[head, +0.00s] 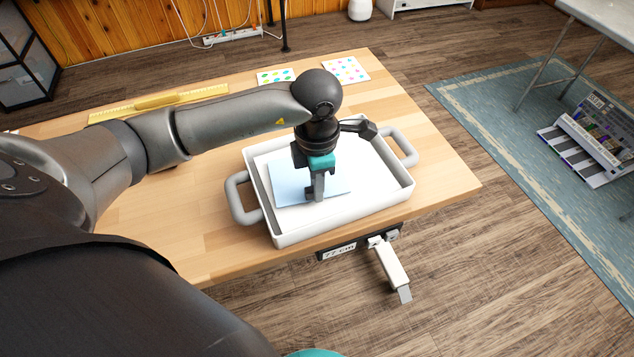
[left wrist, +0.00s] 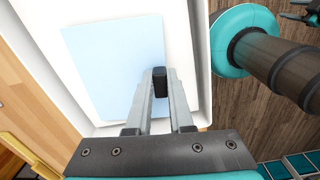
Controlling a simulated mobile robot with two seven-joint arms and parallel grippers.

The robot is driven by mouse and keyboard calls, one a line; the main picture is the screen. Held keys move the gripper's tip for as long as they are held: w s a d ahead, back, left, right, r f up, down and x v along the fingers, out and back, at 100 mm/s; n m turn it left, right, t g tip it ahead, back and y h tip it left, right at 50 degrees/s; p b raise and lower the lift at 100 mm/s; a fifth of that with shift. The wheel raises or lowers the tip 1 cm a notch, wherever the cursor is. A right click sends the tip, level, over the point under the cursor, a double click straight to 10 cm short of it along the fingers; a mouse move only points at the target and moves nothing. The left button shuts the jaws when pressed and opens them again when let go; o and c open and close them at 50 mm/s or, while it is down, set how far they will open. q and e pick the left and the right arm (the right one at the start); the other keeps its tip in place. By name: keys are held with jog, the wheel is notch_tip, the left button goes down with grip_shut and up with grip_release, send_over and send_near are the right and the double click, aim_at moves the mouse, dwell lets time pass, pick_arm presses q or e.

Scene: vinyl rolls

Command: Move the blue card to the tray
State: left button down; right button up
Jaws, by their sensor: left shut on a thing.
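The blue card (head: 287,183) is a pale blue rectangle inside the white tray (head: 282,233) in the head view. It also shows in the left wrist view (left wrist: 112,62), over the tray's white floor. My left gripper (head: 316,196) is over the tray, pointing down, and is shut on the card near one edge. In the left wrist view the closed fingertips (left wrist: 160,78) meet at the card's right edge. I cannot tell whether the card touches the tray floor.
The tray has two side handles and stands near the front right of the wooden table (head: 440,183). A yellow ruler (head: 160,101) and two cards with coloured spots (head: 346,70) lie toward the back. The table right of the tray is clear.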

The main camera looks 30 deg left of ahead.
pick_arm(q)
jog(key=shift+f, duration=0.35)
dwell(0.3)
grip_release()
dwell(0.9)
dwell(0.3)
